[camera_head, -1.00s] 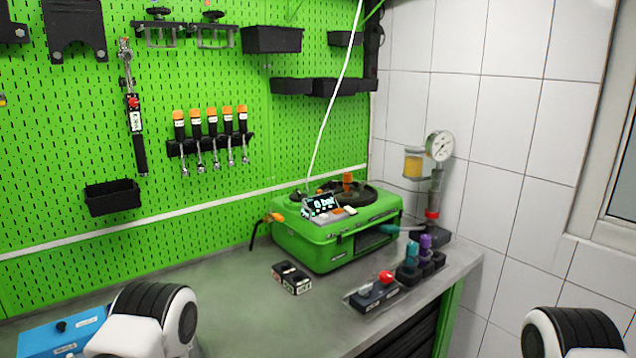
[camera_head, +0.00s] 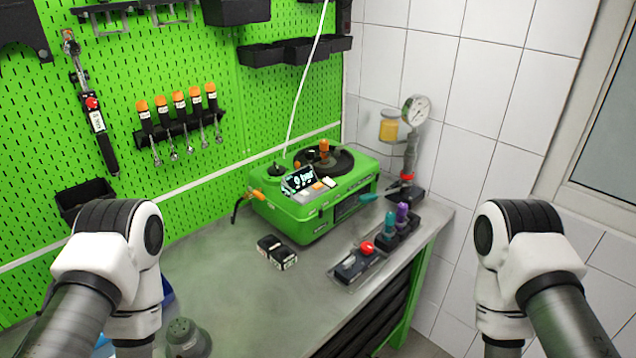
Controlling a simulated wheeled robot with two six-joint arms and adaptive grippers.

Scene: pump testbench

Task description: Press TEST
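The green pump test unit (camera_head: 290,222) stands on the bench near the wall corner. On its top front is a small display (camera_head: 298,180) with lit characters, too small to read fully. Beside the display are an orange button (camera_head: 318,186) and a white button (camera_head: 329,182). No TEST label is readable on them. My two arms come in from the left and right lower edges, well apart from the unit. Both grippers are out of view below the picture.
A red-topped switch box (camera_head: 355,263) and teal and purple capped items (camera_head: 396,220) stand to the right. A gauge (camera_head: 415,110) rises behind. A grey dome (camera_head: 187,338) is at lower left. The front middle bench is clear.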

